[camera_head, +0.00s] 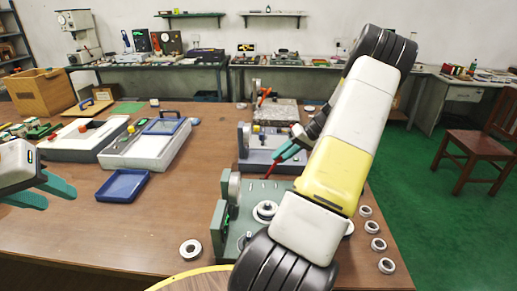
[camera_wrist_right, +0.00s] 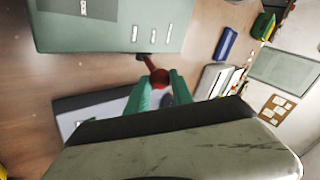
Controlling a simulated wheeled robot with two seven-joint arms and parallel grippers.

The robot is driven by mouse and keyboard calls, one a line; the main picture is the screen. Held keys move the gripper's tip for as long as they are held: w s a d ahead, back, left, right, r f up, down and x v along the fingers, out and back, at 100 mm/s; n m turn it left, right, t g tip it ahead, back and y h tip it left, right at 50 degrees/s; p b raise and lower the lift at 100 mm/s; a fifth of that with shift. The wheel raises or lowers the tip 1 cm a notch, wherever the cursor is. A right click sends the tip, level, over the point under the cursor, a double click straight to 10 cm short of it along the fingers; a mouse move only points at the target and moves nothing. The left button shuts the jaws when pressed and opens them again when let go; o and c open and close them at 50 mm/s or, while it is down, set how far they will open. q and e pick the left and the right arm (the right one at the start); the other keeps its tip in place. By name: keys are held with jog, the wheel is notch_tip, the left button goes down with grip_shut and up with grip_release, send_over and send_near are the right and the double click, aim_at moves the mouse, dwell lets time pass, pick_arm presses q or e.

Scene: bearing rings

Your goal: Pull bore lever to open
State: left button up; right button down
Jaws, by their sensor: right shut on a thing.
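The bore lever (camera_head: 270,170) is a red handle at the back edge of the green bearing fixture (camera_head: 225,237). My right gripper (camera_head: 279,157) reaches over the fixture from the right and is shut on the lever's upper end. In the right wrist view its teal fingers (camera_wrist_right: 161,88) sit on both sides of the lever's red knob (camera_wrist_right: 159,77), beside the green base (camera_wrist_right: 110,35). The fingers partly hide the lever, and my right arm hides part of the fixture. My left gripper (camera_head: 47,190) is open and empty at the left, above the table.
A similar grey fixture (camera_head: 258,158) stands just behind the green one. Several loose rings (camera_head: 372,227) lie along the table's right side, and one ring (camera_head: 190,249) lies at the front. A blue tray (camera_head: 122,185) is left of the fixture, with bare table between them.

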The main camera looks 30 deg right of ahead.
jog(key=shift+s+d+f, duration=0.2)
jog(key=shift+s+f, duration=0.05)
jog(key=shift+f, duration=0.05)
jog(key=c, duration=1.1)
grip_release()
jog(key=shift+w, duration=0.1)
jog(key=shift+r, duration=0.1)
jog(key=shift+v, duration=3.85)
